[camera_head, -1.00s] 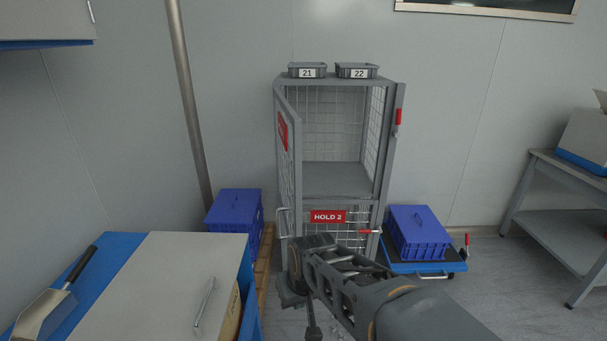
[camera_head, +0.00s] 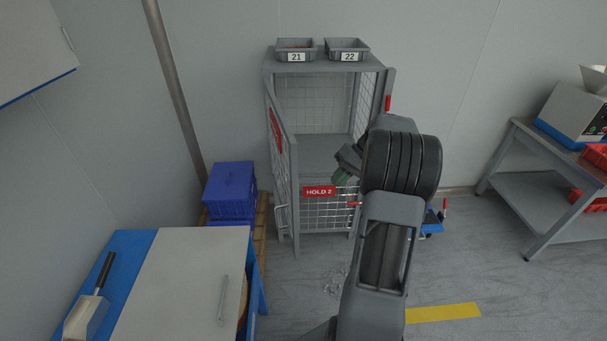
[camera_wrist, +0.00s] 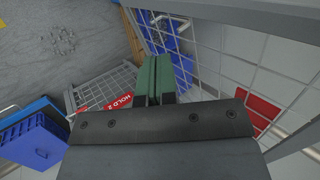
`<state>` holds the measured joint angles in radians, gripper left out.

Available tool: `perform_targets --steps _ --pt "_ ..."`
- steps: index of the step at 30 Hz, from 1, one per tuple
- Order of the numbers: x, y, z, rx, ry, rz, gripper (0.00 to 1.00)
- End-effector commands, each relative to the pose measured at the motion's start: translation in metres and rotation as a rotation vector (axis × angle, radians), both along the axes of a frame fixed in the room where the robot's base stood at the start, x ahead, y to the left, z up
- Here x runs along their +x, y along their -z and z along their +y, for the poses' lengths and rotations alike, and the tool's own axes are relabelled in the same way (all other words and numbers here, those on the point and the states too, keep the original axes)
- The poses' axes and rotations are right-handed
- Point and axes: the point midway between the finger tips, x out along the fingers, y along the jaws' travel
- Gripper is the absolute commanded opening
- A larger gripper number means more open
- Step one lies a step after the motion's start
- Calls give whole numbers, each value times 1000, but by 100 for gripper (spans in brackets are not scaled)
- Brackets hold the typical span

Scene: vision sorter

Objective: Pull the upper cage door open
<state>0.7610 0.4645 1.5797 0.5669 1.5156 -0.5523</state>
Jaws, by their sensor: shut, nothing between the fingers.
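The upper cage door (camera_head: 284,170) is a grey-framed mesh panel on the left of the cage. It stands swung out toward me, seen nearly edge-on, with the upper opening uncovered. A metal handle (camera_head: 280,216) shows low on its left side. My gripper (camera_head: 341,178) has green fingers and is in front of the cage, right of the door and apart from it. In the wrist view, the fingers (camera_wrist: 154,80) are shut together and empty, with the door's mesh and red sign (camera_wrist: 256,111) beyond. My arm hides part of the cage's right side.
The lower door with the HOLD 2 sign (camera_head: 319,191) looks closed. Bins 21 (camera_head: 296,50) and 22 (camera_head: 347,50) sit on top. Blue crates (camera_head: 230,190) stand left of the cage. A worktable (camera_head: 180,290) is at front left; a grey bench (camera_head: 535,190) at right.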

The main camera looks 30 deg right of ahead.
Motion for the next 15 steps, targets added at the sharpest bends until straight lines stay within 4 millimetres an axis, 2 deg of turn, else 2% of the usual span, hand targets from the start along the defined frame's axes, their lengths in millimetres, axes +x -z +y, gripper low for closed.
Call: perform_targets --steps 1,3,7,11,15 --pt "3 -11 -8 33 -14 -33 0" --pt "7 -19 -14 69 -40 -77 0" --pt "11 -26 -18 105 -71 -127 0" --pt "14 -20 -10 116 -82 -142 0" --pt "18 -4 8 115 -84 -138 0"
